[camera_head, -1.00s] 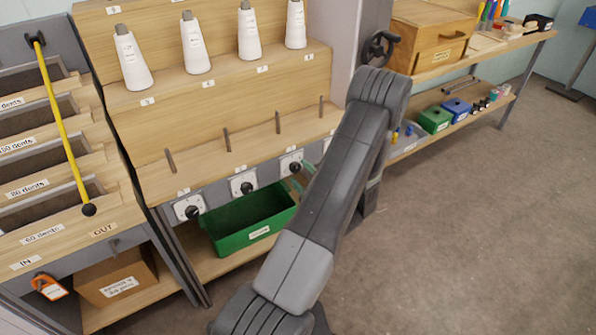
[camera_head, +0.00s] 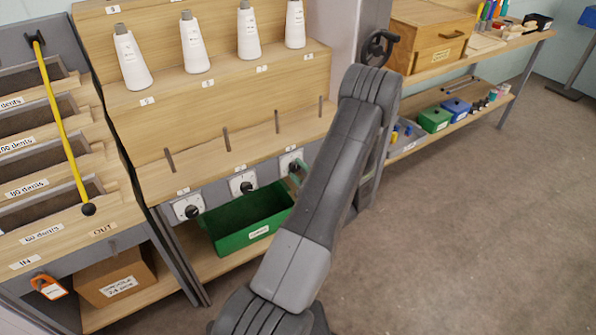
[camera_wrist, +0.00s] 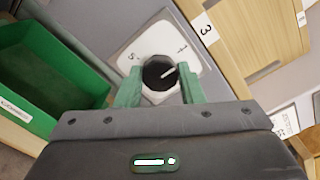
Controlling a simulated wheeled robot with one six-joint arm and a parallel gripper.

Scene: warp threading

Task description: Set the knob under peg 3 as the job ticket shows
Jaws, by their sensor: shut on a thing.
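The knob (camera_wrist: 158,73) is round and black with a white pointer line, on a white plate (camera_wrist: 188,58) beside a label reading 3. In the wrist view the pointer aims to the upper right, roughly towards a mark at the plate's right; another mark sits at its upper left. The green fingers of my gripper (camera_wrist: 161,88) are on both sides of the knob, shut on it. In the head view the gripper's green finger (camera_head: 297,177) is at the third plate (camera_head: 289,160), partly hidden by my arm. Peg 3 (camera_head: 277,122) stands above. I cannot identify the job ticket.
Two more knob plates (camera_head: 243,183) lie to the left, with pegs and white yarn cones (camera_head: 132,60) above. A green bin (camera_head: 240,222) sits just below the knobs. A reed rack with a yellow rod (camera_head: 62,125) is at the left. Open floor (camera_head: 470,230) is at the right.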

